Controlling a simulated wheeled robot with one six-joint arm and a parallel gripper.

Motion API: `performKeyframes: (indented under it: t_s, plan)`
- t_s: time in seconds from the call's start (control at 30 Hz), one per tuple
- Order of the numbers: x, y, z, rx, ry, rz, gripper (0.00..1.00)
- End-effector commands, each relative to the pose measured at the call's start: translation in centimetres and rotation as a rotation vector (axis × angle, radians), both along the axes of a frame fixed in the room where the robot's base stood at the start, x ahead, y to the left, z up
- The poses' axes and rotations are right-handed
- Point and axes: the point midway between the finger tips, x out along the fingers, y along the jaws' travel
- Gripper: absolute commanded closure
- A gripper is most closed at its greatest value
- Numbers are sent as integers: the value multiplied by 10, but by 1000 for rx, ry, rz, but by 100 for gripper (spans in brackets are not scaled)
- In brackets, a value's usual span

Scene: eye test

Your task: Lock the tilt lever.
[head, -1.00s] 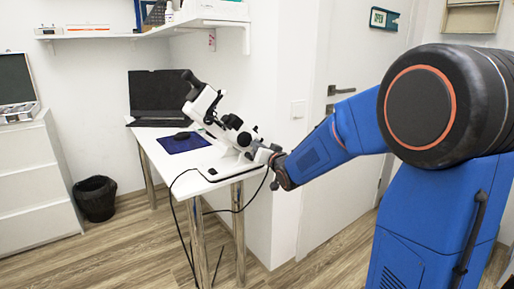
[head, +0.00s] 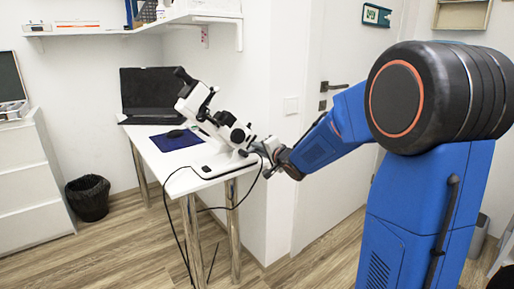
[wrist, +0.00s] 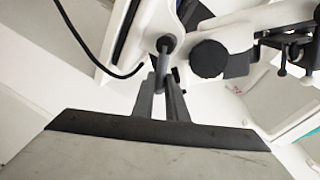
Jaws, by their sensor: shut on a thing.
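The white instrument (head: 222,128), tilted up to the left, stands on the table's front right part in the head view. In the wrist view, a dark grey lever (wrist: 166,43) with a rounded end hangs from its white body, left of a round black knob (wrist: 209,58). My gripper (wrist: 161,82) has its two fingers close together around the lever's lower part, shut on it. In the head view my gripper (head: 268,151) is at the instrument's right side; its fingertips and the lever are too small to make out. Whether the lever is locked cannot be told.
The white table (head: 168,166) also carries a laptop (head: 160,92) and a blue mat (head: 176,139). A black cable (head: 168,203) hangs over its front edge. A wall corner and door (head: 330,130) are close to my arm. Open floor lies before the table.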

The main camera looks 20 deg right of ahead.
Motion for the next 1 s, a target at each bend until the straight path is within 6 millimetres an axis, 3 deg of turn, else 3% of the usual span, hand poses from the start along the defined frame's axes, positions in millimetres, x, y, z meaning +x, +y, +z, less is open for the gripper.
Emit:
performKeyframes:
  t_s: [0.77, 0.8, 0.87, 1.0]
  plan:
    - [0, -2, -7, 99, 35, 0, 100]
    - [0, -2, -7, 99, 35, 0, 80]
    - [0, -2, -7, 99, 35, 0, 69]
    - [0, -2, -6, 100, 34, -1, 69]
